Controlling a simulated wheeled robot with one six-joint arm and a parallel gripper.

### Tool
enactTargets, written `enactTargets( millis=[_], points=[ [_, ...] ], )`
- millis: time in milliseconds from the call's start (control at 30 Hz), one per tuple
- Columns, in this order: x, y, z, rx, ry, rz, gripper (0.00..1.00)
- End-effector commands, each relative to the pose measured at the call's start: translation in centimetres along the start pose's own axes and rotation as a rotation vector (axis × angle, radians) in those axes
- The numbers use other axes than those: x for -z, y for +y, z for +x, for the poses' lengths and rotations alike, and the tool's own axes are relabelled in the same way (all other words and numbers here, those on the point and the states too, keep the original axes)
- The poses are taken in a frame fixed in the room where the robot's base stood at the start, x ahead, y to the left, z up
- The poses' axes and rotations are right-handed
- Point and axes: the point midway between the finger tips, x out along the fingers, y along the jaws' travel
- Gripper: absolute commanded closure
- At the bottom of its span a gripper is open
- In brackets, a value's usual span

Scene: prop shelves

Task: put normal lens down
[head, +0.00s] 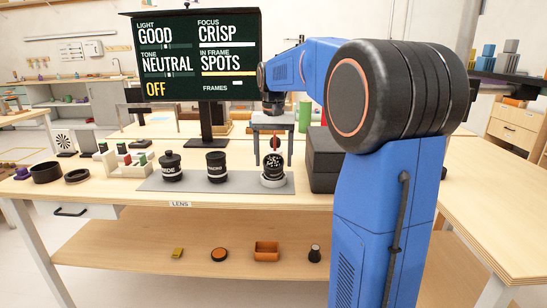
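Three dark lenses stand in a row on a grey mat (230,188) at the table's front edge. The left lens (170,168) has a label that seems to read WIDE. The middle lens (216,167) has a label that is hard to read. The right one (274,169) has pale speckles on its dark upper part and a light band at its base. I cannot tell which is the normal lens. The dark end of my arm, with my gripper (273,107), hangs above a small grey stand behind the right lens. Its fingers are too small and dark to read.
A screen (190,55) behind the mat reads GOOD, CRISP, NEUTRAL, SPOTS and OFF. A black box (323,160) stands right of the mat. A white rack (125,165) and dark rings (46,172) are at left. Small items, including an orange tray (266,251), lie on the lower shelf.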

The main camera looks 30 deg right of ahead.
Motion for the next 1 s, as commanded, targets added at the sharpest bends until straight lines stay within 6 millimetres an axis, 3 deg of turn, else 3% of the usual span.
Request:
enactTargets(
  millis=[367, 1000],
  points=[
    [0.0, 0.0, -0.7, 0.000, 0.002, 0.000, 0.29],
    [0.1, 0.0, -11.1, 0.000, 0.001, 0.000, 0.29]
  ],
)
